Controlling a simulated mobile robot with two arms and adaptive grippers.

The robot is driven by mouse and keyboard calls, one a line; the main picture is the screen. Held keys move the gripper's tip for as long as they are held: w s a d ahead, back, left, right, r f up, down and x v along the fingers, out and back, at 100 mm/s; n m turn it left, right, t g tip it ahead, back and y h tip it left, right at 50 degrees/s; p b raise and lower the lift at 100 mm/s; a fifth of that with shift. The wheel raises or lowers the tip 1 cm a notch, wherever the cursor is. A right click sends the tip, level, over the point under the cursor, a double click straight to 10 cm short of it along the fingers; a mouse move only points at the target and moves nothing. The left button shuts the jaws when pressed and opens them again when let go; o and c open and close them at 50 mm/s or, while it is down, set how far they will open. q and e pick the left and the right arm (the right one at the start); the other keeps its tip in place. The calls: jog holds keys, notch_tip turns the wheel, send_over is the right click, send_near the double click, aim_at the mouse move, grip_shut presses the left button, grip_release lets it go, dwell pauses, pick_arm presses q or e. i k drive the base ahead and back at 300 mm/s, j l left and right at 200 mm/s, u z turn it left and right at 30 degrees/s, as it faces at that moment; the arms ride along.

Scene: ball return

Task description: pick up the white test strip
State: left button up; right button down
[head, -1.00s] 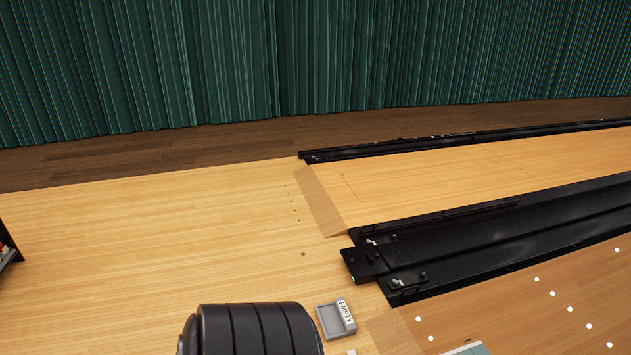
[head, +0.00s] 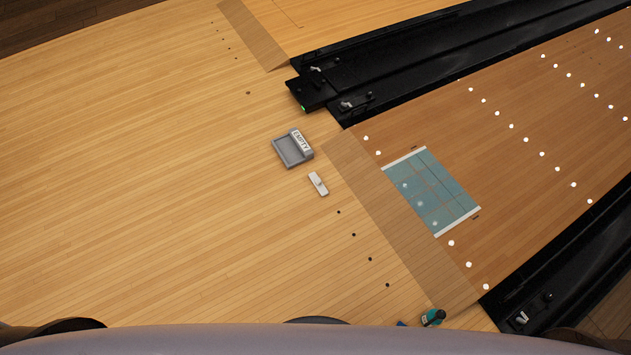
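A small white strip-like piece (head: 318,184) with a darker mark at its middle lies on the light wood floor near the centre of the head view. It is just below a grey tray. A teal sheet (head: 431,191) with pale bars along two opposite edges lies on the lane to its right. I cannot tell for certain which white piece is the test strip. Neither of my grippers shows in the head view.
The grey tray (head: 291,151) bears an "EMPTY" label. Black gutters (head: 400,65) run along the lane, with another at lower right (head: 560,285). A green-and-black item (head: 433,317) lies near the bottom. The floor left of the strip is clear.

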aim_at(314, 177)
jog(key=z, duration=1.05)
jog(key=u, duration=1.05)
jog(key=z, duration=0.35)
jog(key=i+j+z, duration=0.2)
jog(key=z, duration=0.2)
jog(key=i+j+z, duration=0.15)
jog(key=j+z, duration=0.25)
jog(key=i+j+z, duration=0.1)
jog(key=j+z, duration=0.15)
jog(key=z, duration=0.15)
